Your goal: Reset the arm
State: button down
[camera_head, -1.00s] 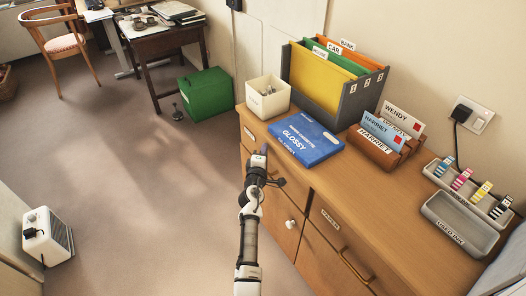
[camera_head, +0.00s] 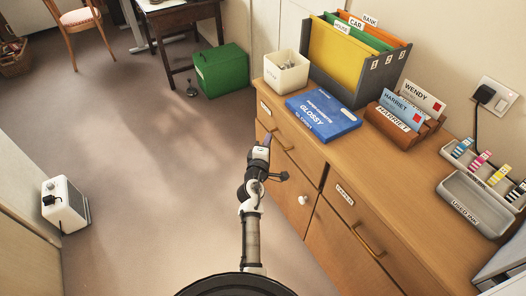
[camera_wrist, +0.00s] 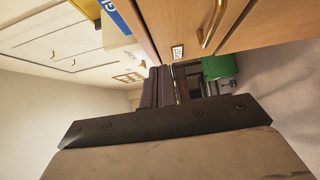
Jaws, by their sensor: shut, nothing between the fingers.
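My gripper (camera_head: 266,141) shows in the head view at the end of my raised arm, in front of the wooden cabinet's (camera_head: 345,190) left drawers. Its fingers are shut with nothing between them. In the wrist view the dark fingers (camera_wrist: 166,86) are together at the centre, pointing away into the room. The gripper appears apart from the cabinet, though its exact distance is hard to tell.
On the cabinet top are a blue glossy box (camera_head: 322,115), a white bin (camera_head: 286,72), a folder holder (camera_head: 375,75), a letter rack (camera_head: 405,125) and a used ink tray (camera_head: 468,203). A green box (camera_head: 220,70) and a white heater (camera_head: 65,204) stand on the floor.

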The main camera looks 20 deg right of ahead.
jog(key=shift+v, duration=2)
